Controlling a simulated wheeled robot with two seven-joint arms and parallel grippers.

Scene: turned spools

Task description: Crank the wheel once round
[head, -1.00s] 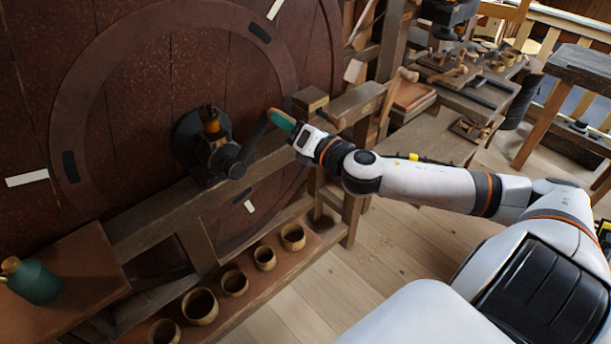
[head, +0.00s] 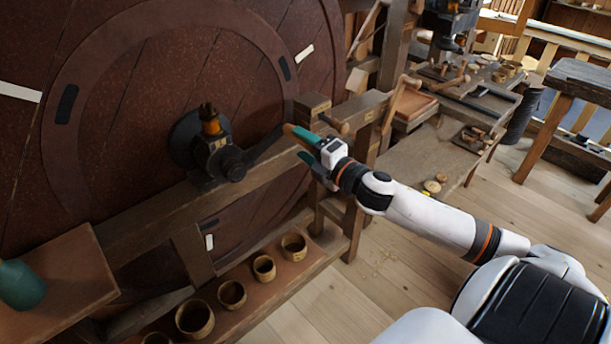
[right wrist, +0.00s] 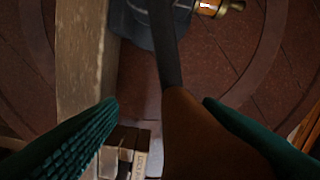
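The large dark red wheel (head: 130,110) stands at the left in the head view, with white and black marks on its face. Its crank arm (head: 264,146) points up and right from the dark hub (head: 213,150). The brown crank handle (right wrist: 205,145) shows large in the right wrist view. My right gripper (head: 304,147) is at the handle with its green fingers apart, one on each side. In the right wrist view there is a gap between the left finger and the handle; the handle is close to the right finger. My left gripper is out of view.
A wooden frame beam (head: 150,220) runs in front of the wheel. Several wooden cups (head: 232,294) stand on a low shelf below. A green jar (head: 20,285) is at the lower left. A bench with tools (head: 470,85) stands at the right; floor is open in front.

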